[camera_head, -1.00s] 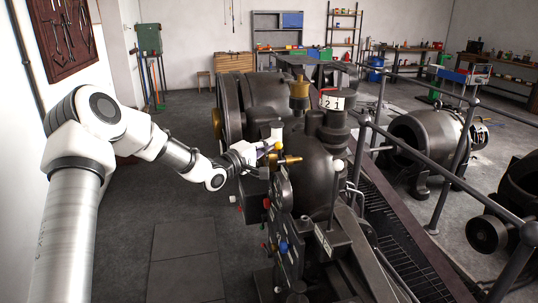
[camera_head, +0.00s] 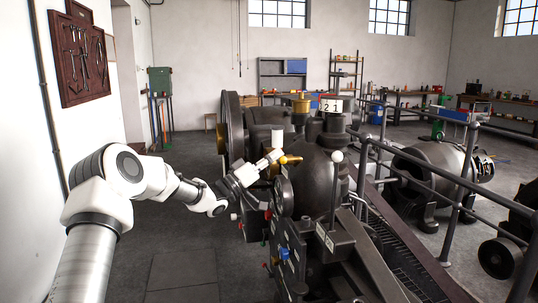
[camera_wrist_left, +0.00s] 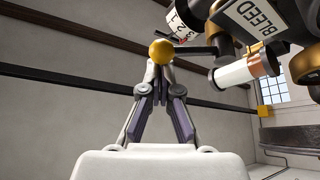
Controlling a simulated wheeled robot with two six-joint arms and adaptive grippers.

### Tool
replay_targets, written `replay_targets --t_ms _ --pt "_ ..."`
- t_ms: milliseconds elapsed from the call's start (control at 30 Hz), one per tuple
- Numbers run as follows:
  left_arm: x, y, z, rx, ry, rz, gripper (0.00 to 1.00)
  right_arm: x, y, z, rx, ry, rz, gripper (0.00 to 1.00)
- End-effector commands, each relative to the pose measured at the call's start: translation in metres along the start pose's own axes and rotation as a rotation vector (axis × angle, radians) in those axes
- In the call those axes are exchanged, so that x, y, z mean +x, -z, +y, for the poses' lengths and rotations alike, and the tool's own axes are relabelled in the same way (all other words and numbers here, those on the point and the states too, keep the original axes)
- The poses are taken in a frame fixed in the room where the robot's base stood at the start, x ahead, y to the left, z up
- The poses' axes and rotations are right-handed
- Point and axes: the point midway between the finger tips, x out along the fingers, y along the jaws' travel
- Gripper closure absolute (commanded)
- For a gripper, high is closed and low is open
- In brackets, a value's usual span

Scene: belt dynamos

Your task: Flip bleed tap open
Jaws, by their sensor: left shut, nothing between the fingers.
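In the left wrist view, my left gripper (camera_wrist_left: 160,66) is shut with its fingertips together and nothing between them. A yellow ball knob (camera_wrist_left: 161,52) sits right at the fingertips; I cannot tell if they touch. A dark lever (camera_wrist_left: 196,51) runs from the knob to the right, towards the bleed tap. A white plate reading BLEED (camera_wrist_left: 253,22) and a white cylinder with a copper collar (camera_wrist_left: 234,73) show beside it. In the head view, my left gripper (camera_head: 273,156) is at the machine, beside a brass fitting (camera_head: 290,160). The lever is too small to make out there.
A tool board (camera_head: 82,58) hangs on the left wall. The floor (camera_head: 185,235) at the front left is clear.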

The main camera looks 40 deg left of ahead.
Motion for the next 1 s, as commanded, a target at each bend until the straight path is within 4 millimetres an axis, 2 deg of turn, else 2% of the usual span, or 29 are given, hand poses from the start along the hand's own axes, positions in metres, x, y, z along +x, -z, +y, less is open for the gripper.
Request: replay_targets --t_ms 33,100,400,1000 --pt "-0.004 -0.007 -0.004 0.036 -0.02 -0.001 1.0 0.012 0.0 0.0 0.0 0.0 0.0 0.6" --pt "-0.005 -0.01 -0.005 0.087 -0.05 -0.001 1.0 0.019 0.0 0.0 0.0 0.0 0.0 0.6" --pt "-0.01 -0.017 -0.006 0.248 -0.144 -0.001 1.0 0.039 0.0 0.0 0.0 0.0 0.0 0.6" --pt "-0.011 -0.019 -0.006 0.314 -0.183 -0.002 1.0 0.045 0.0 0.0 0.0 0.0 0.0 0.6"
